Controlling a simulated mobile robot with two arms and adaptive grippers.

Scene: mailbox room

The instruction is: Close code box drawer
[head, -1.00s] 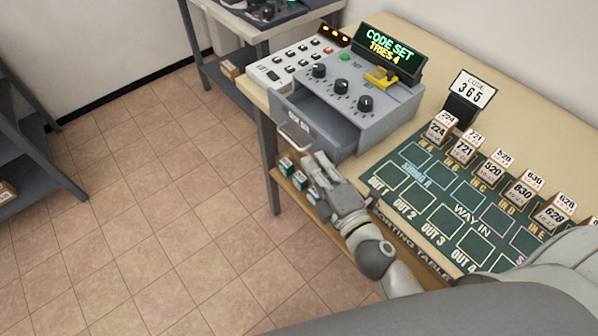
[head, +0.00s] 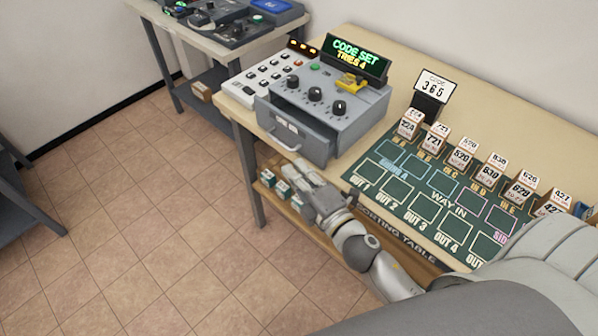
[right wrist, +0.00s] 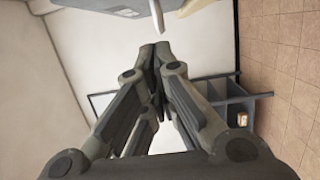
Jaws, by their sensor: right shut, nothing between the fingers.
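The grey code box (head: 340,118) stands at the left end of the sorting table, with knobs on top and a display reading CODE SET, TRIES 4. Its drawer (head: 302,146) faces the front left and has a pale bar handle (head: 284,133). My right gripper (head: 298,168) is just below and in front of the drawer, shut and empty. In the right wrist view its fingertips (right wrist: 155,52) meet, with a pale bar, probably the handle, just beyond them. My left gripper is not in view.
A white keypad panel (head: 265,78) adjoins the box. Numbered blocks (head: 408,128) and a green sorting mat (head: 430,200) lie to the right. Small boxes (head: 283,185) rest on the shelf below. Tiled floor at the left is clear.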

